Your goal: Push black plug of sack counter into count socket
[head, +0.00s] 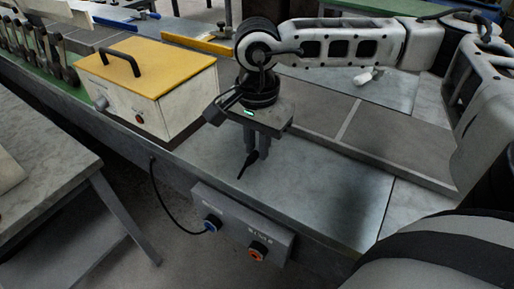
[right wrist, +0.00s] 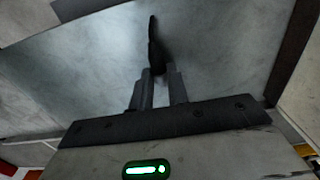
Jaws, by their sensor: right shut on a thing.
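My right gripper (head: 257,150) points down over the front part of the grey bench. It is shut on a small black plug (head: 247,164), which sticks out below the fingertips, tilted. In the right wrist view the fingers (right wrist: 158,75) pinch the black plug (right wrist: 155,42), with its thin end pointing away. A grey socket panel (head: 236,226) is on the bench's front side, below and apart from the plug. It has a blue-ringed socket (head: 212,223) and an orange-ringed socket (head: 257,250); their labels are too small to read. My left gripper is not in view.
A cream box with a yellow lid (head: 153,66) and black handle stands left of the gripper. A black cable (head: 155,192) hangs from the bench edge to the blue-ringed socket. Another table (head: 50,165) stands at left. The bench surface (head: 320,195) right of the gripper is clear.

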